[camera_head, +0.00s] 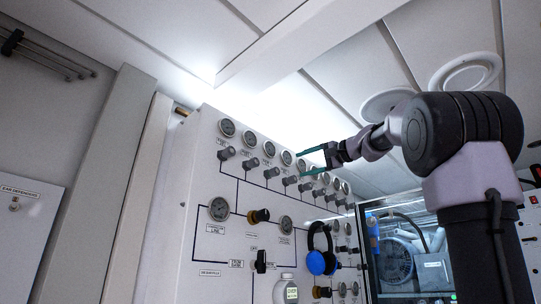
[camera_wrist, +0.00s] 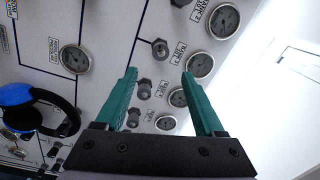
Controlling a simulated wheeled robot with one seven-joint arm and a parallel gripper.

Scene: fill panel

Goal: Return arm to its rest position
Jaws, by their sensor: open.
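My gripper (camera_head: 318,160) is raised on my arm in front of the upper part of the white fill panel (camera_head: 200,150). In the wrist view the two green fingers of my gripper (camera_wrist: 160,82) stand wide apart with nothing between them. Behind the fingers are grey valve knobs (camera_wrist: 145,89) and round gauges (camera_wrist: 200,65) of the panel. The fingers look apart from the panel, but the exact gap cannot be told.
Blue and black ear defenders (camera_head: 320,262) hang on the panel; they also show in the wrist view (camera_wrist: 18,95). A glass-fronted cabinet (camera_head: 405,265) stands to the right. A ceiling with round fittings (camera_head: 468,72) is overhead. A cabinet labelled ear defenders (camera_head: 25,235) is at left.

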